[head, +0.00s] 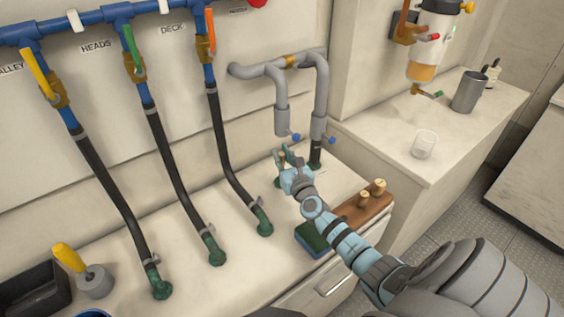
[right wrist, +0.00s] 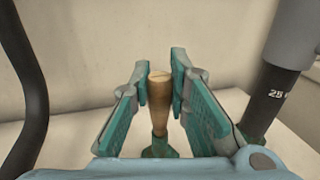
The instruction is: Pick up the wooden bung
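The wooden bung (right wrist: 160,100) is upright and light brown in the right wrist view. It stands between the two teal finger pads of my right gripper (right wrist: 160,85), which touch it on both sides. Its lower end meets a green fitting (right wrist: 160,148); I cannot tell how deep it sits there. In the head view my right gripper (head: 290,160) is low over the bench beside the grey pipes, and the bung there is too small or hidden to make out. My left gripper is not in view.
Black hoses (head: 228,150) on green fittings stand left of my right gripper. A grey pipe (head: 319,95) stands close to its right. A wooden block (head: 352,212) with bungs and a green-and-blue sponge (head: 314,238) lie near my right arm.

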